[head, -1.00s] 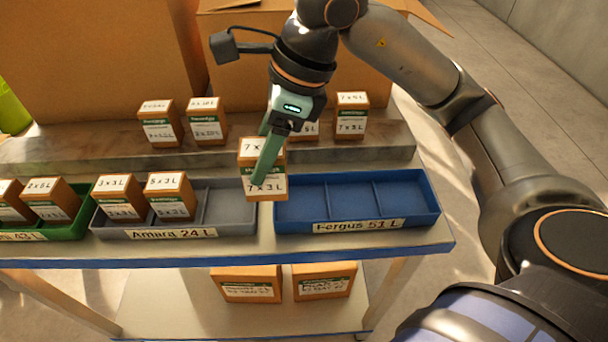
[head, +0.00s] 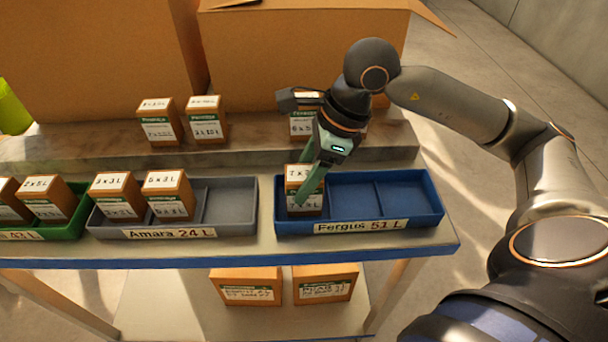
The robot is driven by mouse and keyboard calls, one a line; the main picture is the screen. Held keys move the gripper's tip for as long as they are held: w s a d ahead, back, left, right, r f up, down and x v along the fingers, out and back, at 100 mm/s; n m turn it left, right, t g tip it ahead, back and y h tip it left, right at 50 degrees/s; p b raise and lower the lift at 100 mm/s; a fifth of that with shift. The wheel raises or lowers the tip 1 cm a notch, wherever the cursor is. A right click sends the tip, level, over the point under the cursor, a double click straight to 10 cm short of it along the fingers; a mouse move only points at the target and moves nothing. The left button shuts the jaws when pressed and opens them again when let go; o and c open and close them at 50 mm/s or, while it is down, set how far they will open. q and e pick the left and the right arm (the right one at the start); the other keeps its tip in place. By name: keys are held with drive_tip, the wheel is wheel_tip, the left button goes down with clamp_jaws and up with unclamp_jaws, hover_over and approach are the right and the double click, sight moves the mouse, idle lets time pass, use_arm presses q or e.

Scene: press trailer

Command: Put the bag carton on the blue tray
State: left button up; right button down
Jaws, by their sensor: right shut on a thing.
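The bag carton (head: 298,176) is a small brown box with a white and green label that seems to read "7 x 3 L". It is at the left compartment of the blue tray (head: 362,227), labelled "Fergus 51 L". My right gripper (head: 307,185) is shut on the carton, its fingers partly covering the label. Whether the carton's base touches the tray floor is hard to tell. The middle and right compartments of the blue tray are empty. My left gripper is not in view.
A grey tray (head: 230,220) labelled "Amara 24 L" holds two cartons, its right compartment empty. A green tray (head: 70,228) with cartons stands further left. Several cartons stand on the ledge (head: 255,152) behind, some hidden by my arm. Large cardboard boxes (head: 300,60) rise behind.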

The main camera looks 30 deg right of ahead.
drive_tip(key=shift+f, duration=0.15)
drive_tip(key=shift+c, duration=1)
unclamp_jaws()
drive_tip(key=shift+r, duration=0.3)
drive_tip(key=p+v, duration=0.1)
drive_tip(key=v, duration=1)
drive_tip(key=shift+r, duration=0.4)
drive_tip(key=shift+s+d, duration=0.1)
drive_tip(key=shift+s, duration=0.05)
